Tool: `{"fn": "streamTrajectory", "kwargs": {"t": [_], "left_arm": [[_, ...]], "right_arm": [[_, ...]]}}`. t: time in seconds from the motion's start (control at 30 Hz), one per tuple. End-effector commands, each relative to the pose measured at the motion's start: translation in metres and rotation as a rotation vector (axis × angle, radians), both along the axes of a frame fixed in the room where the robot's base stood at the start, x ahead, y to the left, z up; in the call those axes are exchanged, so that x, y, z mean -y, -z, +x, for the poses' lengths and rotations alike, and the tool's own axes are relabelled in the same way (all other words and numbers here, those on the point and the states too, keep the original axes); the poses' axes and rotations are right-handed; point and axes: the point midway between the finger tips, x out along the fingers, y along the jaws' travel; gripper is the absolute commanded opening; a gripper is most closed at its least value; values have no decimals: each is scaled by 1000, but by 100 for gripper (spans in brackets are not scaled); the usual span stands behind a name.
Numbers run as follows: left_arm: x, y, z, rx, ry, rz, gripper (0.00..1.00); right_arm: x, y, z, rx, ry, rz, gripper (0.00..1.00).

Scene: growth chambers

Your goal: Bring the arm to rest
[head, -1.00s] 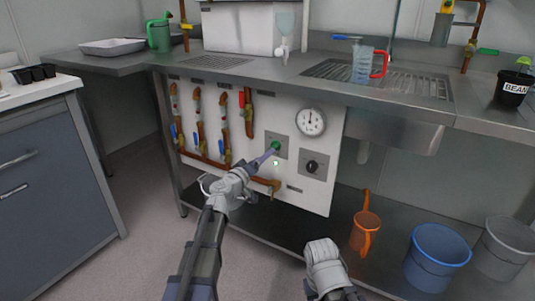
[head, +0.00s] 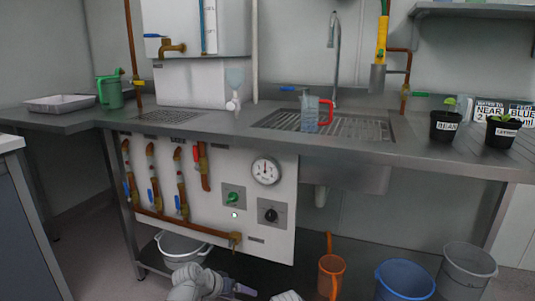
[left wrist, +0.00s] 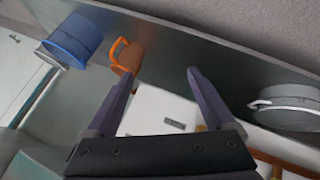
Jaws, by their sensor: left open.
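My left gripper (head: 243,290) shows at the bottom edge of the head view, low in front of the panel and apart from it. In the left wrist view its two purple fingers (left wrist: 163,82) are spread, with nothing between them. A small pale piece of my other arm shows at the bottom edge of the head view; its gripper is out of frame. The white panel (head: 150,215) carries a green knob or button (head: 232,197), a black dial (head: 271,212) and a round gauge (head: 265,171).
Below the bench are a white pot (head: 182,247), an orange jug (head: 331,277), a blue bucket (head: 405,280) and a grey bucket (head: 467,268). A clear jug with a red handle (head: 310,114) stands at the sink. A cabinet (head: 30,215) stands at the left.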

Motion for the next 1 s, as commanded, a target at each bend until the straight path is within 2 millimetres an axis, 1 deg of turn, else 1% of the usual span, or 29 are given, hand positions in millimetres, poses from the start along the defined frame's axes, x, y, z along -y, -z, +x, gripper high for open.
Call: {"fn": "streamTrajectory", "kwargs": {"t": [0.03, 0.1, 0.2, 0.3, 0.4, 0.43, 0.5, 0.67, 0.9, 0.97, 1.0], "left_arm": [[-6, 13, -23, -72, 4, 67, 88], [-19, 28, -47, -164, -5, 157, 88], [-39, 42, -78, -277, -33, 276, 88], [-60, 50, -105, -374, -75, 389, 88], [-81, 52, -131, -459, -126, 498, 88], [-69, 35, -130, -453, -96, 501, 88], [-53, 21, -134, -453, -51, 521, 88], [-22, -7, -149, -456, 42, 572, 88], [21, -52, -175, -456, 179, 657, 88], [31, -64, -183, -455, 213, 678, 88], [33, -72, -184, -456, 218, 683, 88]], "right_arm": [[0, 0, 0, 0, 0, 0, 50], [0, 0, 0, 0, 0, 0, 50], [0, 0, 0, 0, 0, 0, 50], [0, 0, 0, 0, 0, 0, 50], [0, -1, 0, 0, 0, 0, 50], [0, -17, 0, 0, -1, 0, 50], [0, -31, 0, 0, -3, -1, 50], [0, -60, 0, -1, -7, -1, 50], [1, -104, 0, -3, -12, -2, 50], [1, -115, 0, -2, -14, -3, 50], [1, -123, 0, -3, -14, -4, 50]]}}
